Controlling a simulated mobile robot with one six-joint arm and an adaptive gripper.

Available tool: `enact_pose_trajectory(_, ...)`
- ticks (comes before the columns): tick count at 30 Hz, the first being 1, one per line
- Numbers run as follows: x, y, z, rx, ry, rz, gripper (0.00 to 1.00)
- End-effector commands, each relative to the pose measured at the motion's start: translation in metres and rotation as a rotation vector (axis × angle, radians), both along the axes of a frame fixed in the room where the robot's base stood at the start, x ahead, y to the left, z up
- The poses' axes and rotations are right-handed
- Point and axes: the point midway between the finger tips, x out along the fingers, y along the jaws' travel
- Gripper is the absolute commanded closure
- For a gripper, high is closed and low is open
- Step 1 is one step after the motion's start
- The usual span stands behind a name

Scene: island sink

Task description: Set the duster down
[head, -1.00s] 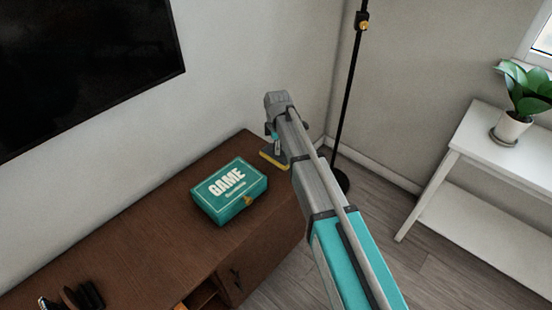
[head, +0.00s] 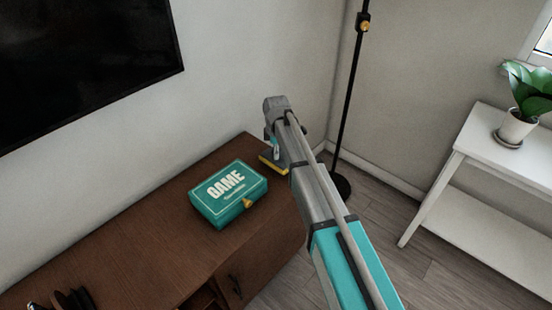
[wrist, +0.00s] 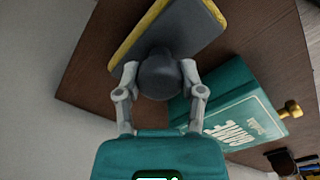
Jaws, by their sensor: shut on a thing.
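The duster (head: 272,164) is a flat grey block with a yellow edge and a dark round knob. In the head view it is at the far right end of the brown cabinet (head: 140,240), partly hidden behind my arm. In the wrist view its block (wrist: 188,24) is at the top, over or on the cabinet top. My gripper (wrist: 158,72) is shut on the duster's knob, one finger on each side. My gripper also shows in the head view (head: 273,150). I cannot tell whether the duster's underside touches the wood.
A teal game box (head: 228,193) lies on the cabinet, left of the duster. A black lamp pole (head: 350,100) stands beyond the cabinet's end. A wall screen (head: 85,65) hangs above. A white table (head: 490,140) with a potted plant (head: 522,105) is at right.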

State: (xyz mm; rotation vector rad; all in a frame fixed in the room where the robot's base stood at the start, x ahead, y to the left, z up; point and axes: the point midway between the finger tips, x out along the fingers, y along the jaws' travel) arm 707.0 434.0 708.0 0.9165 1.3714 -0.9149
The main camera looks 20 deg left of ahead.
Motion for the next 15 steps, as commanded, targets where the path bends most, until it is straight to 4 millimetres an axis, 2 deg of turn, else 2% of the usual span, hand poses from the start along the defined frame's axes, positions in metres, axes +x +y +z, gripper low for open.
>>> enact_pose_trajectory(1,0.000,0.000,-0.010,0.000,0.000,0.000,0.87)
enact_pose_trajectory(6,0.000,0.000,-0.020,0.000,0.000,0.000,0.87)
enact_pose_trajectory(15,0.000,0.000,-0.021,0.000,0.000,0.000,0.87)
